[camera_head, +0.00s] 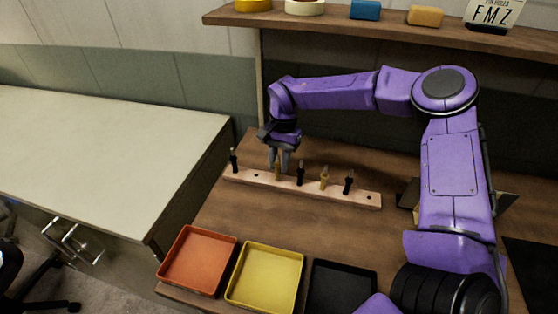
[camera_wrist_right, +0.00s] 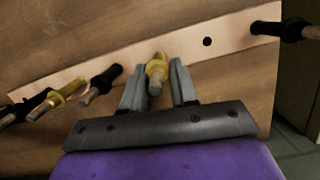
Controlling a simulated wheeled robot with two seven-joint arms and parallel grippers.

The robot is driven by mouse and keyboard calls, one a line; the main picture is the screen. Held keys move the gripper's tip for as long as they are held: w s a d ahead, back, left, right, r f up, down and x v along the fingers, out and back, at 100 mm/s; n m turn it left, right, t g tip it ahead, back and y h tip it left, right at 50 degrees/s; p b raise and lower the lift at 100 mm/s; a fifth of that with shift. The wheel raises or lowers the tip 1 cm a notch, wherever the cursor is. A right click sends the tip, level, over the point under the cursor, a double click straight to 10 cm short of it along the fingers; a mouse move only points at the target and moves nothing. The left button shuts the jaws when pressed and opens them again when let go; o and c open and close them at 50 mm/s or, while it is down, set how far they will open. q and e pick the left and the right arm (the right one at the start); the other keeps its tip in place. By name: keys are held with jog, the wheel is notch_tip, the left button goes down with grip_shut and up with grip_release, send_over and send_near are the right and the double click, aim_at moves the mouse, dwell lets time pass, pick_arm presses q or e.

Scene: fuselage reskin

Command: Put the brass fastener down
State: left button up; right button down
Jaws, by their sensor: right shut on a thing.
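My right gripper (camera_head: 279,166) points down at the pale drilled strip (camera_head: 257,182) on the wooden bench. It is shut on a brass fastener (camera_wrist_right: 157,72), which shows between its two grey fingers in the right wrist view (camera_wrist_right: 158,85). The fastener is upright at the strip; I cannot tell whether its lower end sits in a hole. A second brass fastener (camera_head: 324,178) stands in the strip between two black fasteners (camera_head: 301,173) (camera_head: 348,182). Another black fastener (camera_head: 234,160) stands at the strip's left end. My left gripper is not in view.
Orange (camera_head: 198,260), yellow (camera_head: 264,277) and black (camera_head: 340,289) trays line the bench's front edge and look empty. An empty hole (camera_wrist_right: 207,41) lies beside the held fastener. A shelf (camera_head: 380,34) with tape rolls and blocks runs behind. A pale counter (camera_head: 100,150) is at left.

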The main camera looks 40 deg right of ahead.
jog(key=shift+f, duration=0.3)
jog(key=shift+f, duration=0.2)
jog(key=c, duration=0.9)
grip_release()
jog(key=b+v, duration=0.1)
jog(key=v, duration=0.7)
